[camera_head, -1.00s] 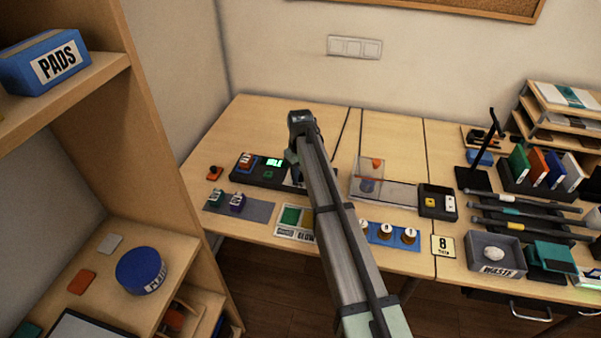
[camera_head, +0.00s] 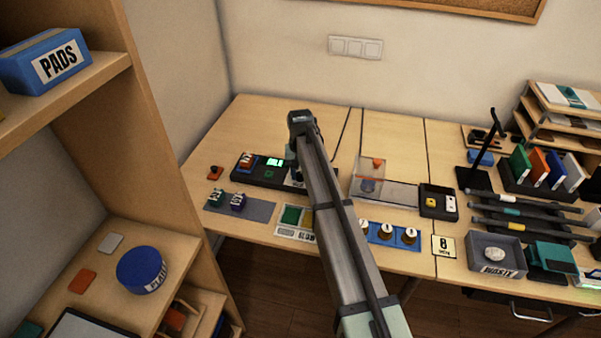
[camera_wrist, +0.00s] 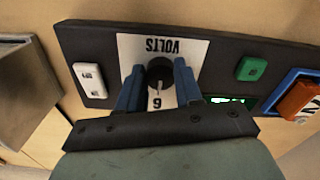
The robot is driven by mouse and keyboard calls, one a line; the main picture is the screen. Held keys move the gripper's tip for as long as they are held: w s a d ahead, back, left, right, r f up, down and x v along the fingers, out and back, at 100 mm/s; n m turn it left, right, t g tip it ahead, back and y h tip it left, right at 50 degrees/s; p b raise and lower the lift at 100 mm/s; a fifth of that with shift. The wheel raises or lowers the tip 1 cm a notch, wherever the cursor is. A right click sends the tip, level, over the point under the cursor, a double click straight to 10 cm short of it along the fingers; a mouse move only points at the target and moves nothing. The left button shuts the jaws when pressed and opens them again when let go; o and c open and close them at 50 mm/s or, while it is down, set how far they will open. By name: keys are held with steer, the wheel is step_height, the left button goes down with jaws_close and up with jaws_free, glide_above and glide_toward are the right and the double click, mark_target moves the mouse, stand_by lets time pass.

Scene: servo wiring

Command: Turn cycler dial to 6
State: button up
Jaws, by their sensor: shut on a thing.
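The cycler (camera_head: 270,181) is a dark box on the desk with a lit green display; in the head view my arm hides its dial. In the wrist view the cycler panel (camera_wrist: 215,45) appears upside down. Its round black dial (camera_wrist: 159,72) sits on a white plate marked VOLTS (camera_wrist: 162,46). A pale pointer line on the dial aims down at a numeral, which reads as 6 or 9; the other marks are hidden. My gripper (camera_wrist: 159,70) has its two blue fingers shut on the dial, one on each side.
In the wrist view a white switch (camera_wrist: 90,80) and a green button (camera_wrist: 251,68) flank the dial. An orange block in a blue frame (camera_wrist: 298,97) is at the right. On the desk, a clear box (camera_head: 368,180) stands right of my arm.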

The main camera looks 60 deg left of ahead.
mark_target(301, 175)
stand_by(0.4)
steer(key=o, duration=1)
steer(key=shift+o, duration=0.2)
step_height(301, 175, up, 14)
stand_by(0.4)
